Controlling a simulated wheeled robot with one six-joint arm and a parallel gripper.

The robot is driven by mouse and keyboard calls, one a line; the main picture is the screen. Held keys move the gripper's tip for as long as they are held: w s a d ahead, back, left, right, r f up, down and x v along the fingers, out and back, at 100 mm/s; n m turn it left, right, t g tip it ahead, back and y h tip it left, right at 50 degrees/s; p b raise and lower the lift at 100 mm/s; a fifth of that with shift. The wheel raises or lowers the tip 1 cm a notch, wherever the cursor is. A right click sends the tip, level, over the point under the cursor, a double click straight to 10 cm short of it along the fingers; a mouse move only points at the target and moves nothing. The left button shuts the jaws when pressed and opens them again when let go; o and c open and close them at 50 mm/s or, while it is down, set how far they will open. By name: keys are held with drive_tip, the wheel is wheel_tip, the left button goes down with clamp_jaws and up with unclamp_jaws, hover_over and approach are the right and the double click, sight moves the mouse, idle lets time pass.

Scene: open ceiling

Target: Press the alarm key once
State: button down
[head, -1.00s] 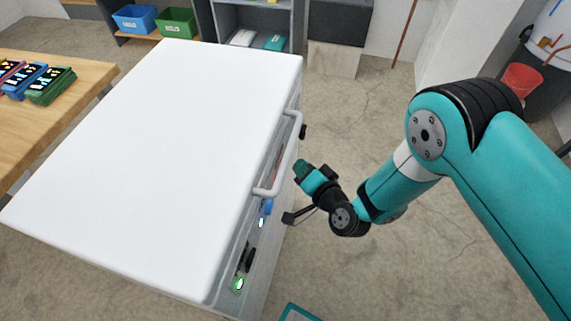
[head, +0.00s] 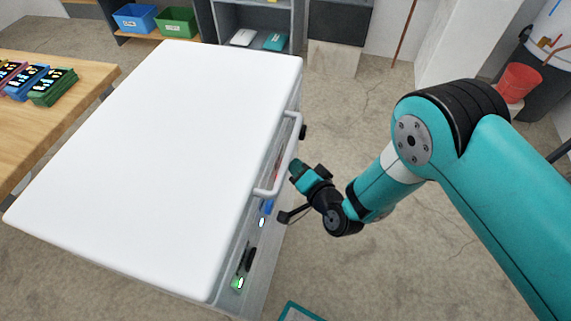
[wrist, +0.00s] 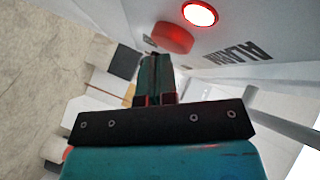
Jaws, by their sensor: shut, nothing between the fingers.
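The alarm key is a round red button (wrist: 172,37) on the pale front panel of a white chest (head: 170,150). In the wrist view it stands out just beyond my fingertips, beside dark "ALARM" lettering (wrist: 238,53). A round red lamp (wrist: 200,13) glows next to it. My gripper (wrist: 155,64) is shut and empty, its tips pointing toward the key; I cannot tell whether they touch it. In the head view my gripper (head: 296,166) is at the chest's right side, near the lid handle. The key is not clear there.
A white bar handle (head: 281,158) juts out from the lid close to my gripper. Lower on the panel are a green light (head: 238,283) and a dark handle (head: 247,259). A wooden table (head: 45,110) stands left. The floor right of the chest is open.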

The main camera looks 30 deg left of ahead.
drive_tip(key=shift+a, duration=0.3)
idle(0.5)
drive_tip(key=shift+w+d+b, duration=0.15)
drive_tip(key=shift+d+b, duration=0.3)
drive_tip(key=shift+d, duration=0.4)
drive_tip(key=d+b, duration=0.2)
drive_tip(key=w+d+b, duration=0.1)
drive_tip(key=d+b, duration=0.1)
drive_tip(key=shift+w+d, duration=0.1)
drive_tip(key=shift+d, duration=0.3)
